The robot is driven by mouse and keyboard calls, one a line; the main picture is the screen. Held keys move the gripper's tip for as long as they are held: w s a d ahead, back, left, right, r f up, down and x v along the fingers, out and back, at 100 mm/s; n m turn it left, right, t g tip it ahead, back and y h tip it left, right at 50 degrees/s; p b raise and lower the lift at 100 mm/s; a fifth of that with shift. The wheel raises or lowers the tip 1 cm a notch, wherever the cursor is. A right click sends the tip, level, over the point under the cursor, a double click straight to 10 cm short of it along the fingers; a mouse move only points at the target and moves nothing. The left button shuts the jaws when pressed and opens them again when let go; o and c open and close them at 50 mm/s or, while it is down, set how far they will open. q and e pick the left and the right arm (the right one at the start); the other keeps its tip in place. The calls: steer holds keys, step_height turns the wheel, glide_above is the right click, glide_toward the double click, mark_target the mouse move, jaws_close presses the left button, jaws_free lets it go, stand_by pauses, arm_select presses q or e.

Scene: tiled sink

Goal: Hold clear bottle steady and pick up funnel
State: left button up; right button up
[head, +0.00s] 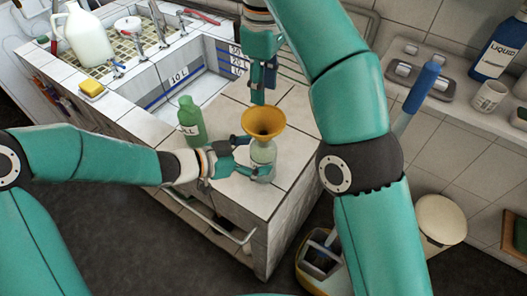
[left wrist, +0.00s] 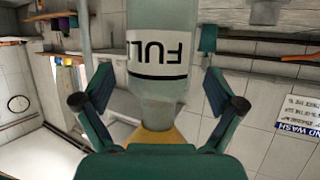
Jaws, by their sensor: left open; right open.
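The clear bottle (head: 263,154) stands upright on the tiled counter. The yellow funnel (head: 264,121) sits in its mouth. In the left wrist view, which is upside down, the bottle (left wrist: 163,85) carries a "FULL" label, and part of the funnel (left wrist: 158,136) shows below it. My left gripper (head: 251,157) is open, its fingers on either side of the bottle. In the left wrist view gaps show between the fingers and the bottle. My right gripper (head: 262,92) is open and empty, pointing down just behind and above the funnel's rim in the head view.
A green bottle (head: 191,121) stands left of the clear bottle, near my left wrist. The sink basin (head: 178,83) lies behind it. A yellow sponge (head: 92,88) and a white jug (head: 83,38) are farther left. The counter's front edge is close to the clear bottle.

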arm_select(q)
steer(key=shift+x, duration=1.35)
